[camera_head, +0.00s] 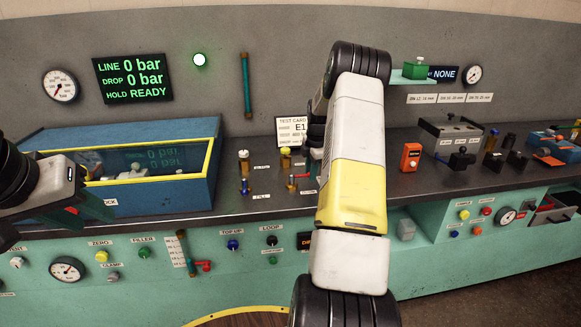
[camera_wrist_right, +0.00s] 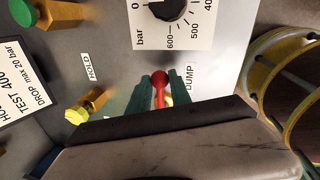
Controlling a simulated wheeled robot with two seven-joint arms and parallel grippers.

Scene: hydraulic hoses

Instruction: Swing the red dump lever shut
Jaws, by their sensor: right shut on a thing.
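The red dump lever (camera_wrist_right: 159,88) shows in the right wrist view as a red ball-ended handle beside the DUMP label (camera_wrist_right: 191,77). My right gripper (camera_wrist_right: 160,98) has its green fingers on both sides of the lever and is shut on it. The lever's lower part is hidden by the gripper body. In the head view my right arm hides most of this spot. My left gripper (camera_head: 78,194) is at the left, in front of the blue box; its finger opening is not clear.
A pressure gauge (camera_wrist_right: 172,12), a yellow-handled valve (camera_wrist_right: 85,106) and a green-topped brass fitting (camera_wrist_right: 45,15) surround the lever. A blue box with a clear window and yellow rim (camera_head: 214,166) stands left on the counter. The display (camera_head: 132,78) reads 0 bar and READY.

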